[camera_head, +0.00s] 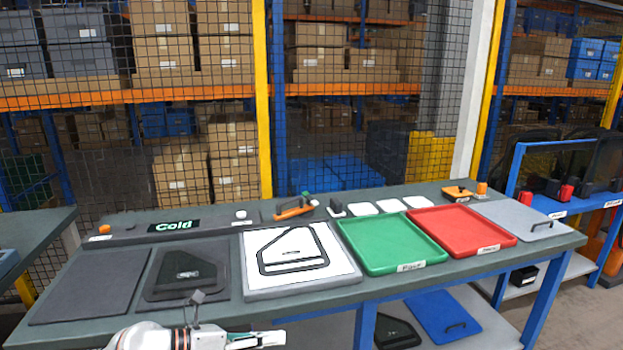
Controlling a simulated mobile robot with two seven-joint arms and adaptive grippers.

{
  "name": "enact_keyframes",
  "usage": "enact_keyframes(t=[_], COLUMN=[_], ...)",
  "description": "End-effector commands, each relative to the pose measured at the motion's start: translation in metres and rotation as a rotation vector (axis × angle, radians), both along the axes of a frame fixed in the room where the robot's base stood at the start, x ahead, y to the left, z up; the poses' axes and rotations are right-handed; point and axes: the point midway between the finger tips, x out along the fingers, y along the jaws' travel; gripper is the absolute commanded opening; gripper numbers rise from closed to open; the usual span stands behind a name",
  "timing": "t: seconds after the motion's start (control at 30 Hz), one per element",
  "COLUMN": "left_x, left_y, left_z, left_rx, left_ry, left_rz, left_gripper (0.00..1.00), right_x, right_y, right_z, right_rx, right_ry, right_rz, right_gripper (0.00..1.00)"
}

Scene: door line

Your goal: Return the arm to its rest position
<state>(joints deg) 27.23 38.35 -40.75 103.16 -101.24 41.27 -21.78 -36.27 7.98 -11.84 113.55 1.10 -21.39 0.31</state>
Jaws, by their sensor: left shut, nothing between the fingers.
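My left arm comes in at the bottom edge in the head view, white with dark bands. Its gripper (276,338) points right, in front of the workbench's front edge. It is shut and holds nothing. My right gripper is not in view. The workbench (205,305) behind it carries a dark door panel (186,272) on a dark pad and a white board (343,262) with a black door-shaped outline on it.
A green tray (391,245) and a red tray (461,230) lie right of the board, then a grey panel (508,220) with a handle. Small tools line the back. A blue panel (443,314) lies on the lower shelf. A mesh fence (340,120) stands behind.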

Motion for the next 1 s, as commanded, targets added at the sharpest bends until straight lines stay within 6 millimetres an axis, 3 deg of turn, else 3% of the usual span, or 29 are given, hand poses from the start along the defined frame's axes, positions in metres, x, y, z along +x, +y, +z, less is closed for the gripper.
enact_keyframes(t=[0.07,0.17,0.27,0.37,0.47,0.57,0.7,0.8,0.9,1.0], left_x=[-0.021,-0.032,-0.038,-0.042,-0.052,-0.074,-0.126,-0.166,-0.197,-0.214], left_y=[-0.021,-0.028,-0.019,0.003,0.031,0.061,0.096,0.11,0.117,0.12], left_z=[0.003,0.008,0.004,-0.016,-0.052,-0.102,-0.178,-0.218,-0.243,-0.256], left_rx=[-0.22,-0.48,-0.725,-0.954,-1.162,-1.35,-1.565,-1.662,-1.722,-1.755], left_ry=[0.134,0.306,0.488,0.682,0.88,1.084,1.348,1.487,1.579,1.63], left_rz=[0.052,0.153,0.285,0.446,0.633,0.842,1.147,1.316,1.433,1.497], left_gripper=[0.0,0.0,0.0,0.0,0.0,0.0,0.0,0.0,0.0,0.0], right_x=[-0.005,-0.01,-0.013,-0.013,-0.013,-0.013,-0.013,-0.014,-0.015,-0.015], right_y=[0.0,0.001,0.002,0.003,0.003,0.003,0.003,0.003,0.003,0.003], right_z=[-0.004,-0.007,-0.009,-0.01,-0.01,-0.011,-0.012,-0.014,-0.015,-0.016], right_rx=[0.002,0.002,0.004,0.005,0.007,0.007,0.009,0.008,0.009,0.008], right_ry=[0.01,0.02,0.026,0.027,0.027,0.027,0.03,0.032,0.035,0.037], right_rz=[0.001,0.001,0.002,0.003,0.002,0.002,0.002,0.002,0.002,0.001], right_gripper=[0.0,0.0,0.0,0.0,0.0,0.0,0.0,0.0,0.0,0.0])
